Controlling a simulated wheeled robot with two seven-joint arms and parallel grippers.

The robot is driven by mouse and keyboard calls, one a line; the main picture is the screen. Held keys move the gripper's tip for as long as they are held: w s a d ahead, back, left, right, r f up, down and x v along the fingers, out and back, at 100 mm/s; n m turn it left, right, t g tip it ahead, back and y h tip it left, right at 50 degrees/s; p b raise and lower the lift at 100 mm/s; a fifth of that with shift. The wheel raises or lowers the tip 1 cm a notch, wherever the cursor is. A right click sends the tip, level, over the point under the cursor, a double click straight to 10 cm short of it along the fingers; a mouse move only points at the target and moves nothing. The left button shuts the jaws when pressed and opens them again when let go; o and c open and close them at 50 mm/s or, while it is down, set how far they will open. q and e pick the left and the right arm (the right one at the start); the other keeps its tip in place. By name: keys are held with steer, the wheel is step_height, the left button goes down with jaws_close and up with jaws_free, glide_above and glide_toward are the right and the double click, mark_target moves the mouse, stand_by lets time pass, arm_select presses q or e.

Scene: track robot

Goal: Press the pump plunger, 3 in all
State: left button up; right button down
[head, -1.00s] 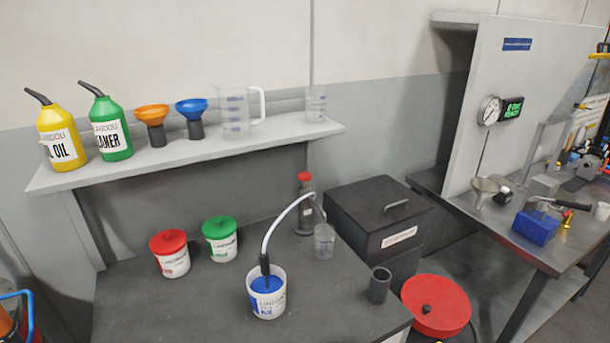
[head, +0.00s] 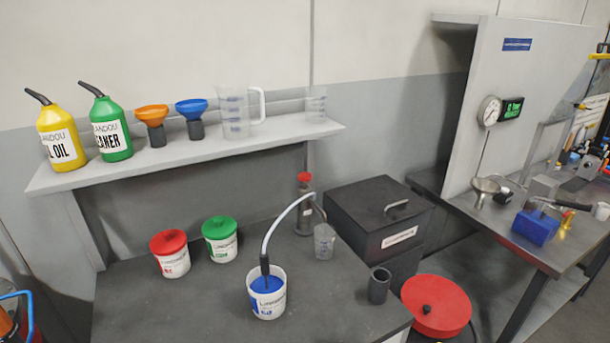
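A dark cylinder with a red top (head: 304,205) stands upright at the back of the dark bench, behind a clear cup (head: 324,241). I cannot tell for certain whether its red top is the pump plunger. A white pail with a blue top (head: 267,293) stands near the bench's front. A pale curved hose (head: 281,222) rises from a black fitting on this pail and arches to the right, ending by the cup. Neither of my grippers is in view, and nothing is seen touching the cylinder, hose or pail.
Red-lidded (head: 170,254) and green-lidded (head: 220,239) pails stand left on the bench (head: 200,310). A dark cup (head: 379,286) is near its right edge, a black box (head: 378,218) behind. A shelf (head: 190,158) holding cans, funnels and jugs overhangs the back. The bench's front left is clear.

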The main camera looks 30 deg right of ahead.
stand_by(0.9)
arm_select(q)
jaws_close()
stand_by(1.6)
